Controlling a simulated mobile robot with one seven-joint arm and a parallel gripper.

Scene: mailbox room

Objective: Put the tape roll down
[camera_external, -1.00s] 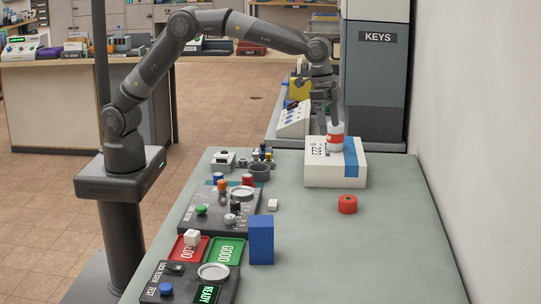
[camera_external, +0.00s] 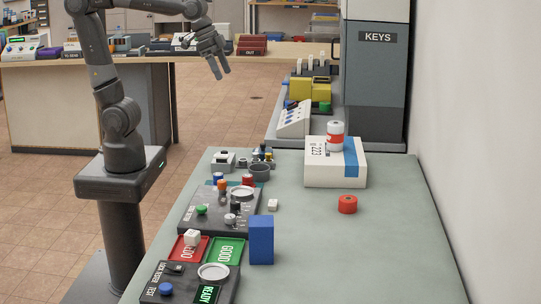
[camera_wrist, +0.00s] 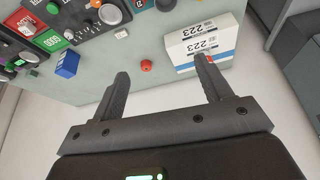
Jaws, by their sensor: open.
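A white cylinder with a red band (camera_external: 336,136), which looks like the tape roll, stands upright on the white parcel box (camera_external: 322,174) with a blue stripe and the number 223. A short red roll-like piece (camera_external: 347,204) lies on the table in front of the box; it also shows in the wrist view (camera_wrist: 147,65). I cannot tell for certain which of the two is the tape roll. My gripper (camera_external: 219,70) is open and empty, raised high to the left of the box and apart from everything. In the wrist view its fingers (camera_wrist: 161,66) are spread; the right one covers part of the box.
The grey-green table (camera_external: 385,255) is clear at its right and front. Control panels (camera_external: 187,222), red and green trays (camera_external: 229,250) and a blue block (camera_external: 261,240) fill its left side. The grey KEYS cabinet (camera_external: 374,90) stands behind the box.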

